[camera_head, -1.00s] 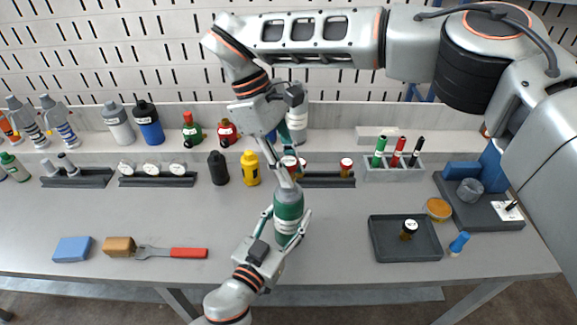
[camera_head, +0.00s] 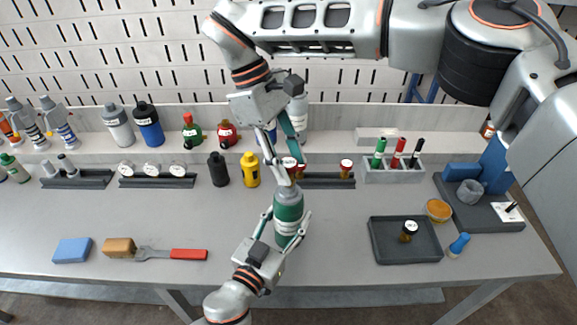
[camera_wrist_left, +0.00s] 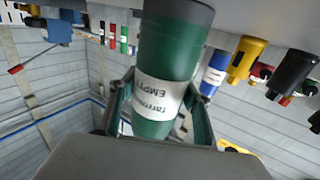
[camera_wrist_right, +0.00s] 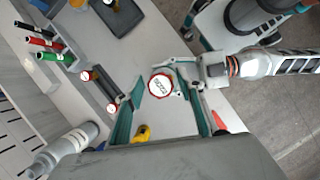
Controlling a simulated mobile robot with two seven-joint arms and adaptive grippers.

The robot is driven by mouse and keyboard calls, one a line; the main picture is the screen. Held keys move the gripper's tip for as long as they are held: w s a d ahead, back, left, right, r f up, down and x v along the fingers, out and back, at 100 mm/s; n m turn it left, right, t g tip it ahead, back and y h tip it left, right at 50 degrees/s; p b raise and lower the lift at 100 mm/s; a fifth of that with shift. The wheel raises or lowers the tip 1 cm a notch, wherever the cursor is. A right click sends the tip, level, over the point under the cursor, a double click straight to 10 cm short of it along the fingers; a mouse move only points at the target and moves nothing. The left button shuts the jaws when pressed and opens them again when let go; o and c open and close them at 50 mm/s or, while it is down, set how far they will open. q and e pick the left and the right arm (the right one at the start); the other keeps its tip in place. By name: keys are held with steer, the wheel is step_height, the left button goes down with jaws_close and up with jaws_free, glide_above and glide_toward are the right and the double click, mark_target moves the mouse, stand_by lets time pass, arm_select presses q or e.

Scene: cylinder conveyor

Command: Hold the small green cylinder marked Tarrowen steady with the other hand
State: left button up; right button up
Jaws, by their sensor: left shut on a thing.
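The small green cylinder (camera_head: 289,208) has a white band and stands near the table's middle. In the left wrist view its label (camera_wrist_left: 158,98) reads "Tarrowen EMPTY" upside down. My left gripper (camera_head: 286,226) is shut on its body from the front. My right gripper (camera_head: 288,161) points down from above. In the right wrist view its fingers are spread apart, with a red-rimmed white disc (camera_wrist_right: 160,86) between them in the picture. The disc appears to be the cylinder's top. I cannot tell whether the right fingers touch it; the head view overlaps there.
Black (camera_head: 217,169) and yellow (camera_head: 250,168) bottles stand behind, left of the cylinder. A dark tray (camera_head: 404,246) with a small jar lies to the right. A blue sponge (camera_head: 73,250), brown block (camera_head: 119,247) and red-handled tool (camera_head: 188,254) lie front left. The table between them is clear.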

steer(key=shift+r, duration=0.2)
steer(key=shift+n, duration=0.4)
steer(key=n+t, duration=0.1)
steer(key=n, duration=0.2)
steer(key=shift+n+t+h, duration=0.3)
steer(key=shift+t, duration=0.1)
steer(key=shift+n+t, duration=0.3)
steer(key=shift+n, duration=0.6)
steer(key=shift+n+t, duration=0.5)
steer(key=shift+n, duration=0.7)
steer(key=n+t, duration=0.1)
steer(key=n, duration=0.2)
steer(key=shift+n+y, duration=0.3)
steer(key=shift+y, duration=0.1)
